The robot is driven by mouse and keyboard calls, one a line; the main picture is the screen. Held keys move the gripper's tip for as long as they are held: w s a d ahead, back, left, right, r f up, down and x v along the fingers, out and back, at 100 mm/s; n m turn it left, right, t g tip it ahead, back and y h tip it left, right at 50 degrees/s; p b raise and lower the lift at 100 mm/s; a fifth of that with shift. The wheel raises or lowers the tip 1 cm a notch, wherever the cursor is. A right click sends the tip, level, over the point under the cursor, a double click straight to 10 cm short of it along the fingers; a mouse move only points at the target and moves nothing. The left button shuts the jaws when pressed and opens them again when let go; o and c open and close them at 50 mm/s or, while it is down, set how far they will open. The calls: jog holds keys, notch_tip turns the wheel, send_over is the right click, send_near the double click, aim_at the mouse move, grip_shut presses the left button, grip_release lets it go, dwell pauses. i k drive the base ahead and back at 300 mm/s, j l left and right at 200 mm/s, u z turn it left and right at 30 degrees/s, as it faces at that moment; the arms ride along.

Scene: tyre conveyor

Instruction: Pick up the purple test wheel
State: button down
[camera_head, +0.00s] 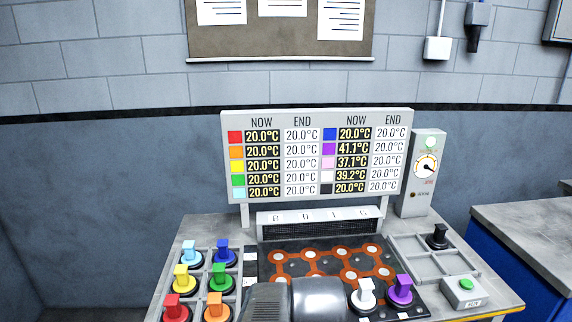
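The purple test wheel (402,291) stands upright at the front right of the dark plate, with a purple block-shaped handle on top and a dark round base. A white wheel (365,294) stands close on its left. Grey parts of my arm show at the bottom middle, left of the white wheel. My gripper's fingers are not visible, so its hold on anything does not show.
A left rack (205,262) holds several coloured wheels. A right rack (412,258) has empty cells and one black wheel (437,237). A green-button box (464,291) stands right of the purple wheel. A temperature board (317,154) rises behind; its purple row reads 41.1°C.

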aim_at(399, 296)
jog(key=z, duration=1.45)
jog(key=i+l, duration=0.1)
jog(key=i+l+u, duration=0.4)
jog(key=l, duration=0.15)
jog(key=l+u, duration=0.2)
jog(key=u, duration=1.35)
